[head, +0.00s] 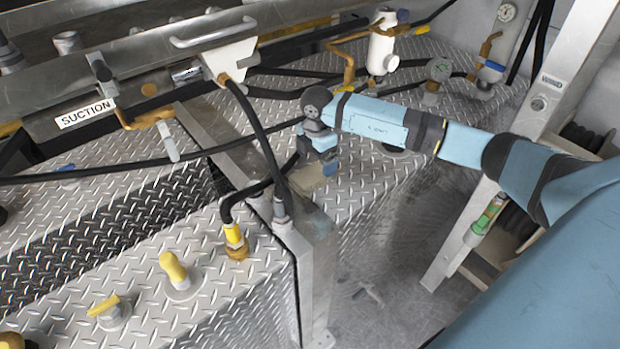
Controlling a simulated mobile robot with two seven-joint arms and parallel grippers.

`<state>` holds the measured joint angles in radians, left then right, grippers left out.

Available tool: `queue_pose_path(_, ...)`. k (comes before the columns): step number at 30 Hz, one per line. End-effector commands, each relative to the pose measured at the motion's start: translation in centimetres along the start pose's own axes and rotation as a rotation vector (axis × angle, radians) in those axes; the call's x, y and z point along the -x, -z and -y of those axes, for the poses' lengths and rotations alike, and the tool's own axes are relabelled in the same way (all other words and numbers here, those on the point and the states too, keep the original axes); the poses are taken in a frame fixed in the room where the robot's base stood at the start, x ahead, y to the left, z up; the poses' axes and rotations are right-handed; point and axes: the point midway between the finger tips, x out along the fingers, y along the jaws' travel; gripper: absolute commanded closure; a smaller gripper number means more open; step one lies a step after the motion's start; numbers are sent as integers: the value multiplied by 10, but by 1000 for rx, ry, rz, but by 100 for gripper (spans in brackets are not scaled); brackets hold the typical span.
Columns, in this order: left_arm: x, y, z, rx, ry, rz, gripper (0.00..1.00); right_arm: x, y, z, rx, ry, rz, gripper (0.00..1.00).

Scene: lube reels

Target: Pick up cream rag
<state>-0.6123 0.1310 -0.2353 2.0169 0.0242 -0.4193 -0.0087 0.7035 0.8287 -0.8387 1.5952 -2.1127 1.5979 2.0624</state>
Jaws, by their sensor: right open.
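The cream rag (307,181) appears as a small beige patch on the diamond-plate surface near the middle of the head view, beside a metal post. My right gripper (328,168) points down just above and right of it, at the end of the blue arm reaching in from the right. The gripper is open. It partly covers the rag, and I cannot tell whether the fingers touch it. My left gripper is not in view.
A metal post (305,262) and black hoses (262,140) stand close on the left of my right gripper. A white reel fitting (382,52) is behind it. Yellow-capped fittings (174,268) are at lower left. A metal frame (545,100) stands at right.

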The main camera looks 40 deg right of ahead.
Motion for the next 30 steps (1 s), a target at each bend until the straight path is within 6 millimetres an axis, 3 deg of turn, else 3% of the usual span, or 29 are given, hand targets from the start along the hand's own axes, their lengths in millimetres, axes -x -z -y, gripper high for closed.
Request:
queue_pose_path(5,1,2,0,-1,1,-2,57,-13,-1,2,-1,3,0,0)
queue_pose_path(12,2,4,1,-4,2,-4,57,-48,-1,3,0,2,-1,0)
queue_pose_path(19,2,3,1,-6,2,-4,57,-53,-1,2,0,0,-1,0)
queue_pose_path(20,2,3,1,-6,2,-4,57,-52,-1,2,0,0,-1,2)
queue_pose_path(24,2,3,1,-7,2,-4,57,-52,-1,2,0,0,-1,34)
queue_pose_path(27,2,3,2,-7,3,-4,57,-52,-1,2,0,0,-1,53)
queue_pose_path(30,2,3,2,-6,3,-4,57,-52,-1,2,0,0,-1,53)
